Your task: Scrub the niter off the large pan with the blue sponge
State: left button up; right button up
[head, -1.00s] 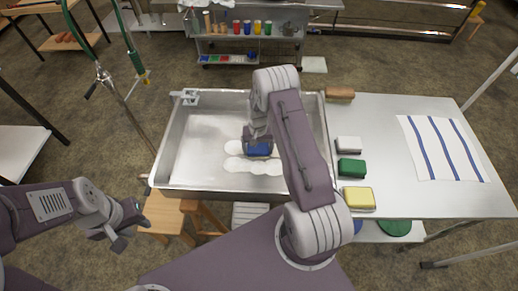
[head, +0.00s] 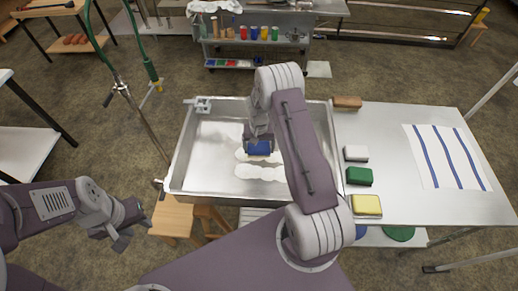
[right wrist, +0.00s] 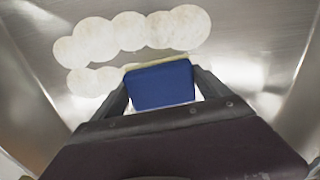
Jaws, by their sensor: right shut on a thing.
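The large steel pan (head: 178,165) stands in the middle of the head view. White niter lies on its floor in two rows of merged round patches; one row (head: 262,173) is bare and the other is partly hidden by the sponge. Both rows show in the right wrist view, the longer one (right wrist: 130,35) farther out. My right gripper (head: 260,138) is shut on the blue sponge (head: 259,148), inside the pan. The sponge (right wrist: 162,85) sits between the fingers, over the shorter row; contact with the floor cannot be made out. My left gripper (head: 134,234) is empty, fingers apart, left of the pan.
A side table (head: 400,205) right of the pan holds a brown block (head: 347,102), a white sponge (head: 356,153), a green sponge (head: 359,177), a yellow sponge (head: 367,205) and a striped cloth (head: 445,155). A wooden stool (head: 172,219) stands before the pan. A cart (head: 260,50) is behind.

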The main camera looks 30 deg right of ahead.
jog(key=shift+r+p, duration=0.6)
jog(key=shift+r, duration=0.55)
